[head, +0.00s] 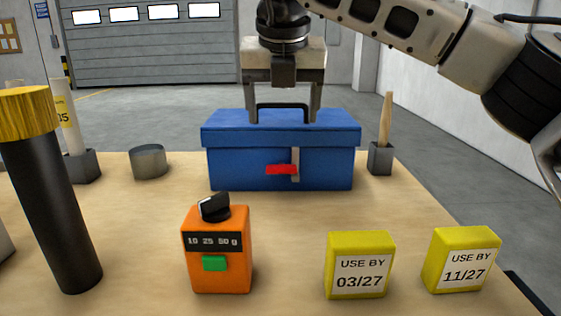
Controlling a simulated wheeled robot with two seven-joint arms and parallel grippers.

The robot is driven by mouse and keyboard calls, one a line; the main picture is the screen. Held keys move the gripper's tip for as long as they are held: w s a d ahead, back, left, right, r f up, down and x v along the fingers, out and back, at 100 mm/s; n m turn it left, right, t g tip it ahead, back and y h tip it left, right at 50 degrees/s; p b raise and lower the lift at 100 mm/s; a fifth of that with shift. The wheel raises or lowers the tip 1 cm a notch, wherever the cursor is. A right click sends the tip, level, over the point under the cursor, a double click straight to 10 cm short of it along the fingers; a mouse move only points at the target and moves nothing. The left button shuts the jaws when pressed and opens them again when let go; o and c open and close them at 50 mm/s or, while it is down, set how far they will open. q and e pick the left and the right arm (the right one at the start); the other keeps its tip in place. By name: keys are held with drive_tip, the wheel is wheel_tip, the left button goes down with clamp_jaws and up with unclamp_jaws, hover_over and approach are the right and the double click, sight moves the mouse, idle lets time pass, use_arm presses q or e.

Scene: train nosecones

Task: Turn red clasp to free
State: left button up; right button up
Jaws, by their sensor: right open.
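The red clasp (281,169) is on the front face of a blue box (240,168). It lies horizontally, with its right end at a pale upright strip (295,164). The box lid (220,133) is shut and has a dark handle (282,106) on top. My right gripper (283,116) points down over the lid, with its open fingers on either side of the handle. I cannot tell whether the fingertips touch the lid. My left gripper is not in view.
An orange dial device (218,275) and two yellow blocks, one marked 03/27 (360,266) and one marked 11/27 (462,260), stand in front. A black cylinder with a yellow top (50,190) stands left. A metal cup (148,161) and a holder (380,158) flank the box.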

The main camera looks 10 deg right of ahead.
sight(281, 166)
drive_tip(key=b+x, duration=0.1)
drive_tip(key=x, duration=1)
drive_tip(key=shift+w+f, duration=0.15)
drive_tip(key=shift+f, duration=0.05)
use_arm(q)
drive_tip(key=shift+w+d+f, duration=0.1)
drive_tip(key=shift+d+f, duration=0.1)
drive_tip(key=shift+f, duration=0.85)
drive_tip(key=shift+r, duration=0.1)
use_arm(e)
drive_tip(key=shift+a, duration=0.1)
drive_tip(key=c, duration=1)
